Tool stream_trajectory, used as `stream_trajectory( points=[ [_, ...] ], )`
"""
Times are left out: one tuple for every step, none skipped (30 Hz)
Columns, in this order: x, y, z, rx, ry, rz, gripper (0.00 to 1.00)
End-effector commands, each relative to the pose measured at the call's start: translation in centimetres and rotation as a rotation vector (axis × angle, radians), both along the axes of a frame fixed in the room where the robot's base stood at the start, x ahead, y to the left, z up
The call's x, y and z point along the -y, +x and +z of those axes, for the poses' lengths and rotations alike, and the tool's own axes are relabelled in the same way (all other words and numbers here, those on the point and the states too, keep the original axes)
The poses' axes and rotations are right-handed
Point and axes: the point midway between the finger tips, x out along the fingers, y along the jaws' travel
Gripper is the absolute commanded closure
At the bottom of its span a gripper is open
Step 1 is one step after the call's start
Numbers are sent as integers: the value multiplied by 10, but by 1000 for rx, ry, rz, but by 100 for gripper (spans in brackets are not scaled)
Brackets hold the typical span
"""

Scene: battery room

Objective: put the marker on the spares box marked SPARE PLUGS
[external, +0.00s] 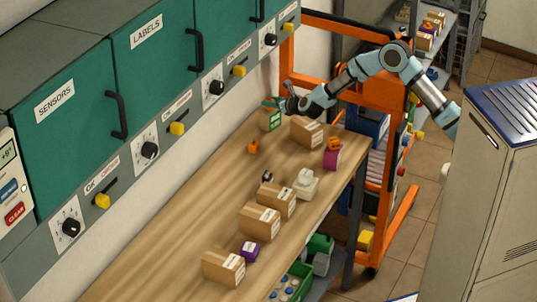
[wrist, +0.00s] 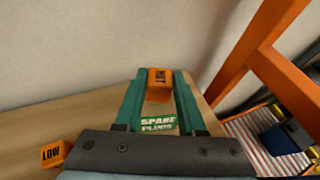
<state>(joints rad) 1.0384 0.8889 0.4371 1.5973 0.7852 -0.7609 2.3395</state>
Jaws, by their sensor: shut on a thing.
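The marker is an orange block lettered LOW (wrist: 159,77); in the wrist view it sits between the green fingertips of my gripper (wrist: 159,84), which is shut on it. The spares box, a cardboard box with a green label reading SPARE PLUGS (wrist: 158,124), shows between the fingers in the wrist view. In the external view my gripper (external: 271,102) is at the top of this box (external: 270,120) at the bench's far end. I cannot tell whether the marker touches the box. The held marker is not clear in the external view.
Another orange LOW block (external: 254,146) lies on the bench (external: 165,243), also in the wrist view (wrist: 53,153). An orange block (external: 333,143) tops a magenta box (external: 332,158). A cardboard box (external: 306,131) stands right of the spares box. An orange trolley (external: 300,60) stands behind.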

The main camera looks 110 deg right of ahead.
Motion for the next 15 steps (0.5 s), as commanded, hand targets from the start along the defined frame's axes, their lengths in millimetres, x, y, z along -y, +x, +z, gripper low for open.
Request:
stream_trajectory(
  points=[
    [0,0,-3,0,0,1,100],
    [0,0,-4,0,0,1,100],
    [0,0,-5,1,-1,1,100],
    [0,0,-4,1,-1,1,100],
    [0,0,-4,1,-2,1,100],
    [0,0,-4,1,-1,1,100],
    [0,0,-4,1,-1,1,100],
    [0,0,-5,1,-1,1,100],
    [0,0,-5,1,-1,1,100],
    [0,0,-6,1,-1,1,100],
    [0,0,-7,1,-1,1,100],
    [0,0,-8,1,-2,1,100],
    [0,0,-9,1,-2,1,100],
    [0,0,-8,1,-1,1,60],
    [0,0,-7,1,-1,1,56]
  ],
)
